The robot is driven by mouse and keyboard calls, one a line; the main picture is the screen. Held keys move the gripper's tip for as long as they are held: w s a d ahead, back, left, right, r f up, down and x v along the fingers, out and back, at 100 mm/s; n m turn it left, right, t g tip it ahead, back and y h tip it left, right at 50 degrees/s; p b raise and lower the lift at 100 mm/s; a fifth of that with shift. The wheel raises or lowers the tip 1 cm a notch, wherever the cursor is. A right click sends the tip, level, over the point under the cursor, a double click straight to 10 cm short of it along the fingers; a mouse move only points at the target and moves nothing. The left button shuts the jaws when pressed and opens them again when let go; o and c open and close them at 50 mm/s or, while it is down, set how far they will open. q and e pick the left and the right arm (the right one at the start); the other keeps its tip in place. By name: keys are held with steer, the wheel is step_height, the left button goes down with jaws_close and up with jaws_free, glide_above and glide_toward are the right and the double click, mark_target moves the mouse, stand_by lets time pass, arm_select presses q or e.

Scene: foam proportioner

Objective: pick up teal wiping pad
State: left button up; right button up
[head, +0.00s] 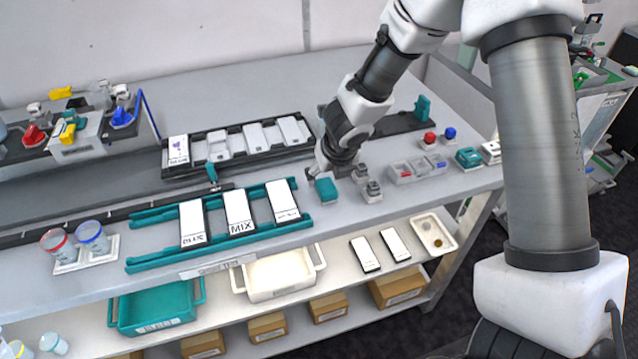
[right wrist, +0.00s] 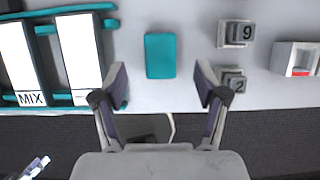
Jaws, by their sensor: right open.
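The teal wiping pad (head: 327,190) lies flat on the grey bench top, right of the white card marked MIX and its neighbour. In the right wrist view the pad (right wrist: 160,55) is a small teal rectangle lying ahead of my fingertips, roughly centred between them. My right gripper (right wrist: 160,82) is open and empty, its two fingers apart. In the head view my right gripper (head: 341,165) hangs just behind the pad, its fingertips partly hidden. I cannot tell its exact height above the bench. My left gripper is out of view.
Grey number blocks (head: 368,185) stand close right of the pad, and the teal card rack (head: 147,262) lies to its left. The bench's front edge (right wrist: 160,111) is close below the pad in the right wrist view.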

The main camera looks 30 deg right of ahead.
mark_target(326, 186)
steer(key=b+x, duration=0.1)
steer(key=x, duration=0.4)
steer(key=shift+s+f+b, duration=0.2)
steer(key=shift+f+b, duration=0.05)
steer(key=shift+b, duration=0.15)
steer(key=shift+w+f, duration=0.25)
steer(key=shift+f, duration=0.05)
steer(key=shift+s+r, duration=0.1)
steer(key=shift+r, duration=0.05)
steer(key=shift+s, duration=0.1)
steer(key=c, duration=1.2)
step_height(326, 186, up, 10)
steer(key=p, duration=0.7)
